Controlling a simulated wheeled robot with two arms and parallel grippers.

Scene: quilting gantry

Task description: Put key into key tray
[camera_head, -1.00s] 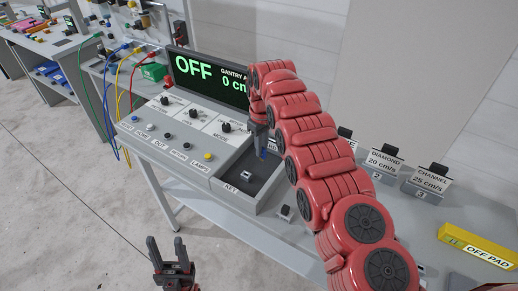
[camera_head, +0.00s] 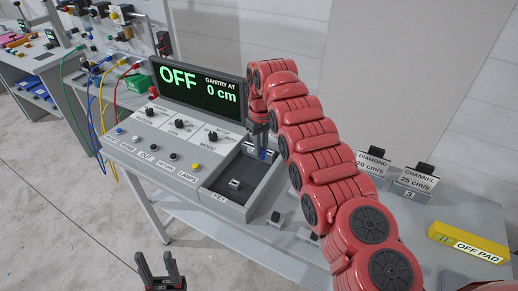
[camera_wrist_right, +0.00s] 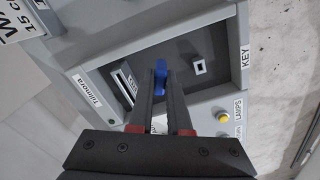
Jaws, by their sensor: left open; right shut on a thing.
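A blue key (camera_wrist_right: 160,74) is between the fingertips of my right gripper (camera_wrist_right: 161,88) in the right wrist view. The right gripper is shut on it. In the head view the same gripper (camera_head: 260,147) points down at the far end of the key tray, and a little blue of the key (camera_head: 262,155) shows. The key tray (camera_head: 214,193) is a dark recess with a grey rim and a KEY label. I cannot tell whether the key touches the tray floor. My left gripper (camera_head: 162,262) is open and empty, low in front of the console.
A small grey block with a slot (camera_head: 235,183) sits in the tray. A row of knobs and buttons (camera_head: 165,145) lies left of the tray, below the OFF display (camera_head: 200,85).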

